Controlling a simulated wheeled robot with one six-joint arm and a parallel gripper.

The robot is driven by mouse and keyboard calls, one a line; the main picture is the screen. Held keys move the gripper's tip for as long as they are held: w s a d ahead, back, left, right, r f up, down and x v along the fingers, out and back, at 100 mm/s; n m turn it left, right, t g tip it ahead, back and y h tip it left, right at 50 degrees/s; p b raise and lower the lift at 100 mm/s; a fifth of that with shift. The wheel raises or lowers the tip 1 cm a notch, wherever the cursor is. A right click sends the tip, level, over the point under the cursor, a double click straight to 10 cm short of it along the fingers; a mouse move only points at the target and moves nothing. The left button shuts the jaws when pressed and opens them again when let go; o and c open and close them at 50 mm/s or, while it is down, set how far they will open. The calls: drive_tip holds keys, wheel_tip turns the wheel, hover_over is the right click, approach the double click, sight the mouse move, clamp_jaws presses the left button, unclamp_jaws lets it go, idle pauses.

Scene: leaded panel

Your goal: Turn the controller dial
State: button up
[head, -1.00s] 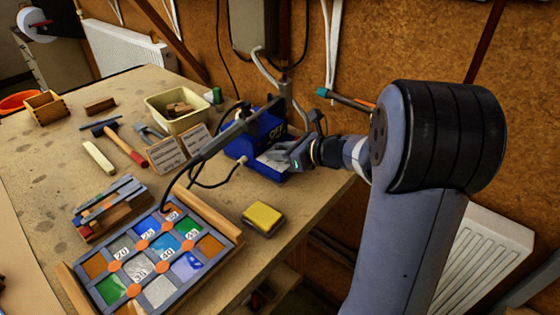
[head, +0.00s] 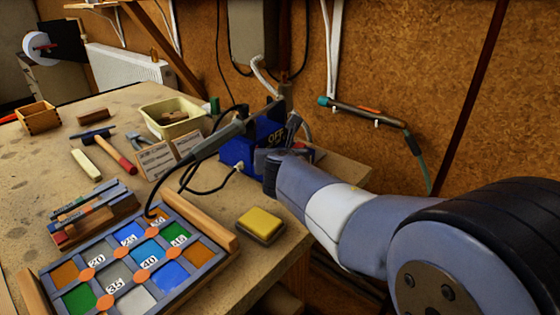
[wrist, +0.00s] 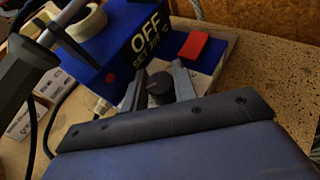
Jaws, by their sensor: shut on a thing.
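The controller is a blue box (head: 237,152) at the right back of the bench, with OFF showing on its face. In the wrist view its blue housing (wrist: 88,62) shows OFF and a smaller SET line that is hard to read. The black round dial (wrist: 160,88) is on its front, below the lettering. My gripper (wrist: 160,86) has one finger on each side of the dial and is shut on it. In the head view my gripper (head: 277,160) is at the controller's front, and the dial is hidden behind it.
A red square piece (wrist: 193,46) is beside the lettering. A soldering iron (head: 222,136) with a cable stands left of the controller. A yellow sponge (head: 261,224) and the leaded panel (head: 205,252) lie in front. The corkboard wall (head: 400,60) is close behind.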

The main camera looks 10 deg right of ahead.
drive_tip(key=m+g+h+p, duration=0.1)
drive_tip(key=m+g+h, duration=0.1)
drive_tip(key=m+h, duration=0.2)
drive_tip(key=shift+a+r+h, duration=0.1)
drive_tip(key=shift+a+h, duration=0.05)
drive_tip(key=shift+h, duration=0.15)
drive_tip(key=m+g+h+p, duration=0.2)
drive_tip(key=m+p, duration=0.1)
drive_tip(key=shift+h, duration=0.4)
drive_tip(key=shift+m+g, duration=0.3)
drive_tip(key=shift+m+h, duration=0.3)
drive_tip(key=shift+h, duration=0.1)
drive_tip(key=shift+g, duration=0.3)
drive_tip(key=o, duration=1)
drive_tip(key=p+v, duration=0.1)
drive_tip(key=v, duration=0.9)
drive_tip(key=shift+s+p, duration=0.3)
